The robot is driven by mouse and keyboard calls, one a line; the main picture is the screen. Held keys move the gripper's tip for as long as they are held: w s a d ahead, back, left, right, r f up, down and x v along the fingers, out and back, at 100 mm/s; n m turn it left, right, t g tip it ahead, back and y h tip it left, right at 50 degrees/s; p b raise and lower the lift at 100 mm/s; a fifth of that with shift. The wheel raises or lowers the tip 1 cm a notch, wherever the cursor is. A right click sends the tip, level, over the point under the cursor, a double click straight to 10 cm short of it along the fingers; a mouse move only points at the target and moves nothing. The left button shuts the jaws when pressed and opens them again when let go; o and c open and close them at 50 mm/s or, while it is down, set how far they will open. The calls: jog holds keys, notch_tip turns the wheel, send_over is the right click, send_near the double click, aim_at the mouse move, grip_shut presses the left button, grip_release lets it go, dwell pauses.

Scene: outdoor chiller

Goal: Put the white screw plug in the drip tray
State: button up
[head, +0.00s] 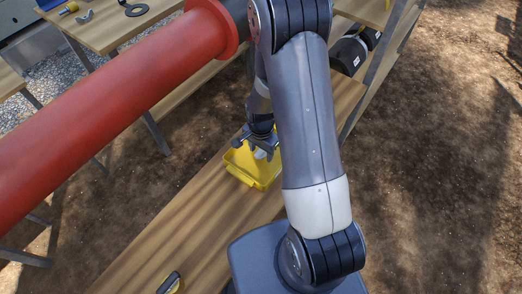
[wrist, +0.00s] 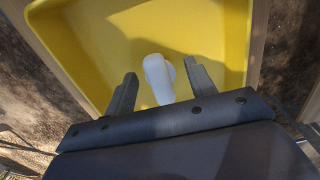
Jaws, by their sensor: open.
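The yellow drip tray (head: 238,173) sits on a wooden bench, partly hidden behind my arm and gripper. It fills most of the wrist view (wrist: 60,45). The white screw plug (wrist: 158,80) shows within the tray's outline, between my two fingers and apart from both. Part of it also shows in the head view (head: 260,154). It looks to lie on the tray floor, though its exact height is hard to judge. My gripper (wrist: 160,72) is open over the tray, with a finger on each side of the plug. In the head view my gripper (head: 256,145) points down into the tray.
A large red pipe (head: 110,105) crosses the upper left, close to my arm. The wooden bench (head: 185,222) is mostly clear, with a small dark-and-yellow item (head: 170,284) at its near end. Another table (head: 110,30) at the back left holds a black ring (head: 137,10).

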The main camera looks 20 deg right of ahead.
notch_tip(320, 180, up, 11)
jog(key=shift+r, duration=0.2)
dwell(0.5)
